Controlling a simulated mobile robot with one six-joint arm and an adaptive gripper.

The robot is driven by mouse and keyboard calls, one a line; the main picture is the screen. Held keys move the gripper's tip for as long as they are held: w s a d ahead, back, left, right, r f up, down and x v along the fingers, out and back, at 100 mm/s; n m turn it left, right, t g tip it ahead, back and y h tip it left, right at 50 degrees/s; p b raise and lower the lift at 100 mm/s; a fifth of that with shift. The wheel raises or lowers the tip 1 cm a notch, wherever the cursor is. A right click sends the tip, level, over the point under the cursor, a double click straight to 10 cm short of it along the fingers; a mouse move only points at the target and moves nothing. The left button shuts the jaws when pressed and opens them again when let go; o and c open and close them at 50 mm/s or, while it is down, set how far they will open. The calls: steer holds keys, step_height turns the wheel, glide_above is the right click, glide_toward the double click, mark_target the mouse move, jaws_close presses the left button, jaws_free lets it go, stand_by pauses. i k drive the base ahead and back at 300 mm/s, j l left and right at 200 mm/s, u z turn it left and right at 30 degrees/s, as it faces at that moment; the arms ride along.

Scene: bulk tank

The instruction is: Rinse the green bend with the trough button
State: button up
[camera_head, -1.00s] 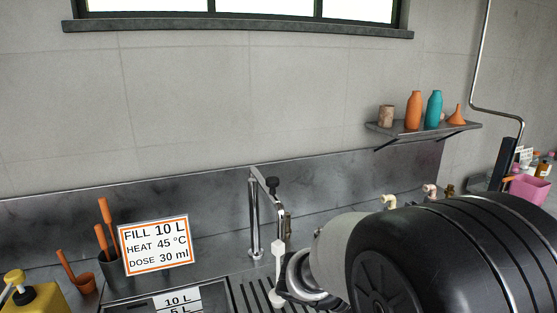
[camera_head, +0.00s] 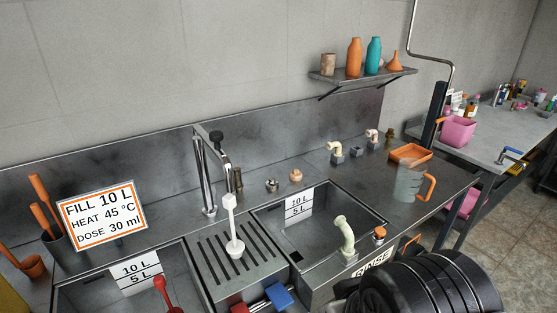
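A pale green bend (camera_head: 345,236) stands nearly upright at the front of the right-hand trough (camera_head: 268,222). Its upper end curves over to the left; I cannot tell what its lower end rests on. An orange-topped button (camera_head: 380,233) sits on the trough's right front corner, right of the bend. A RINSE label (camera_head: 372,268) is on the front below them. My black arm link fills the lower right corner, in front of the trough's end. My gripper is out of the picture.
A cream bend (camera_head: 335,148) and a pink bend (camera_head: 372,136) stand behind the trough. A clear jug (camera_head: 409,182) with an orange handle and an orange tray (camera_head: 410,153) stand on the right. A tall tap (camera_head: 205,175) and white plunger-like tool (camera_head: 233,235) stand left.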

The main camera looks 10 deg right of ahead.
mark_target(379, 232)
steer(key=z, duration=0.95)
